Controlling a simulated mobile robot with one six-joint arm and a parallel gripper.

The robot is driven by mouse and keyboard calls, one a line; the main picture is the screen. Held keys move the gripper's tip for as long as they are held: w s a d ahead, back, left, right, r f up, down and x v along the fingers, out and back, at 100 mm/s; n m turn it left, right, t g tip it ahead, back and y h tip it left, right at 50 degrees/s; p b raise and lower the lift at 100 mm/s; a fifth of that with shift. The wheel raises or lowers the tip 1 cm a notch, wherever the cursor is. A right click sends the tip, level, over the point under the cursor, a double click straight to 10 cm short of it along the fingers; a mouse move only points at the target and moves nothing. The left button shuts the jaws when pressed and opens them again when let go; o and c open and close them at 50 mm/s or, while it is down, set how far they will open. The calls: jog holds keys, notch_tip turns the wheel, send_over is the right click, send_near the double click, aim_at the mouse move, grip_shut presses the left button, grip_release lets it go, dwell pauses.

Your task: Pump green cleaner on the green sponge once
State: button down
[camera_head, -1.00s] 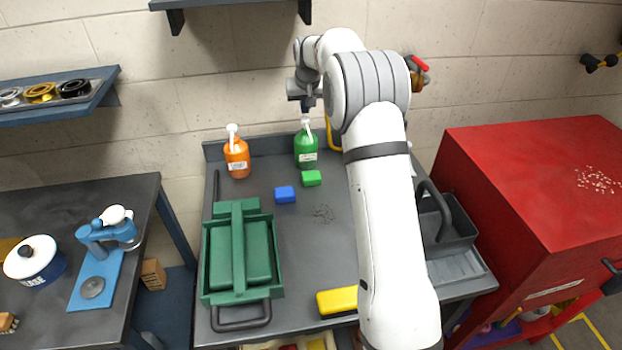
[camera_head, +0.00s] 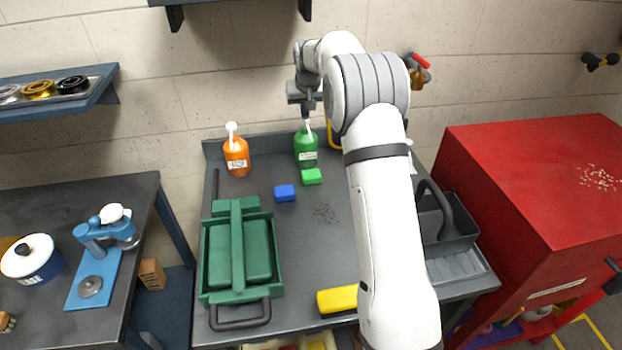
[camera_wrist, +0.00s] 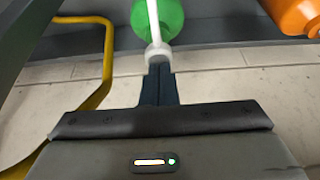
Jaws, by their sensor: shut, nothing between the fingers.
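The green cleaner bottle (camera_head: 306,152) stands upright at the back of the grey table, with a white pump on top. The green sponge (camera_head: 311,176) lies on the table just in front of it. My gripper (camera_head: 306,114) is shut and empty, pointing down over the pump head. In the wrist view, the shut fingertips (camera_wrist: 160,68) are at the white pump head (camera_wrist: 158,53), with the green bottle (camera_wrist: 160,16) beyond. I cannot tell whether they touch it or sit just above it.
An orange bottle (camera_head: 237,155) stands left of the green one. A blue sponge (camera_head: 284,193) lies left of the green sponge. A green caddy (camera_head: 207,265), a yellow block (camera_head: 337,299) and a grey caddy (camera_head: 461,244) are on the table. The table's middle is mostly clear.

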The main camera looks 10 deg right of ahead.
jog(key=shift+f, duration=0.7)
jog(key=shift+r, duration=0.15)
jog(key=shift+r+p, duration=0.65)
jog(key=shift+r, duration=0.6)
jog(key=shift+r, duration=0.1)
notch_tip(320, 180, up, 6)
jog(key=p, duration=0.4)
